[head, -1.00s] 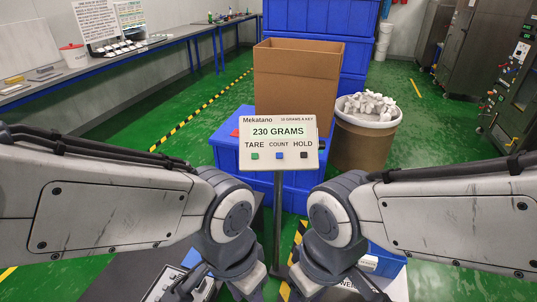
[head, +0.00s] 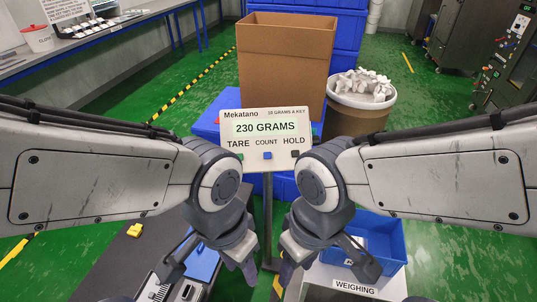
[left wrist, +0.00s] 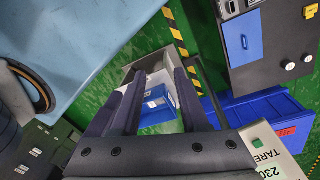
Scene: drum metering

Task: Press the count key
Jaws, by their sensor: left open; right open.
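The Mekatano display (head: 265,128) stands on a post ahead of me and reads 230 GRAMS. Its blue count key (head: 267,155) sits under the word COUNT, between the green tare key (head: 240,157) and the dark hold key (head: 295,153). My left gripper (head: 245,262) is open, below and left of the display, with no contact on the key. Its two fingers (left wrist: 155,88) show apart and empty in the left wrist view, where the display's edge (left wrist: 272,150) is at lower right. My right gripper (head: 287,268) is open, below and right of the display; its fingertips are hard to make out.
An open cardboard box (head: 285,60) and a drum of white pieces (head: 357,95) stand behind the display. A blue bin (head: 390,240) sits on the weighing platform (head: 385,285) at lower right. A dark bench (head: 110,260) is at lower left. A long table (head: 110,30) runs along the left wall.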

